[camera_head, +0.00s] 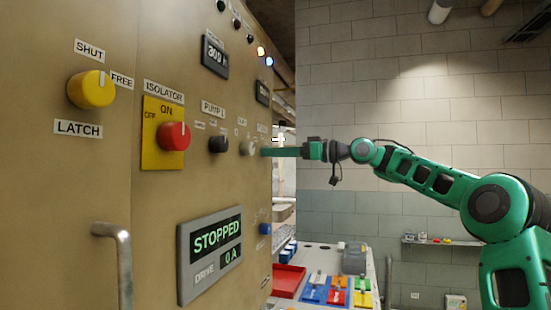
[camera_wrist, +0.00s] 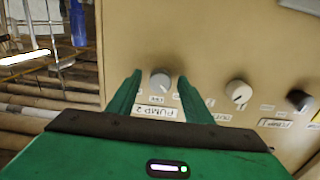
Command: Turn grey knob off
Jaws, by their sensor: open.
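A grey knob (camera_wrist: 160,83) sits on the control panel beside a label reading PUMP 2, which appears upside down in the wrist view. My gripper (camera_wrist: 160,76) is open, with one finger on each side of this knob in the picture. A gap shows between the knob and each finger, and I cannot tell how deep the fingertips reach. In the head view my gripper (camera_head: 268,152) is at the panel's far right edge and seems to hide this knob. The knob's pointer setting is too small to read.
A pale knob (camera_wrist: 238,92) and a black knob (camera_wrist: 300,100) sit beside it. The panel also has a red isolator knob (camera_head: 173,136), a yellow knob (camera_head: 91,89), a handle (camera_head: 123,260) and a STOPPED display (camera_head: 210,252). A bench with a red tray (camera_head: 288,281) stands below.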

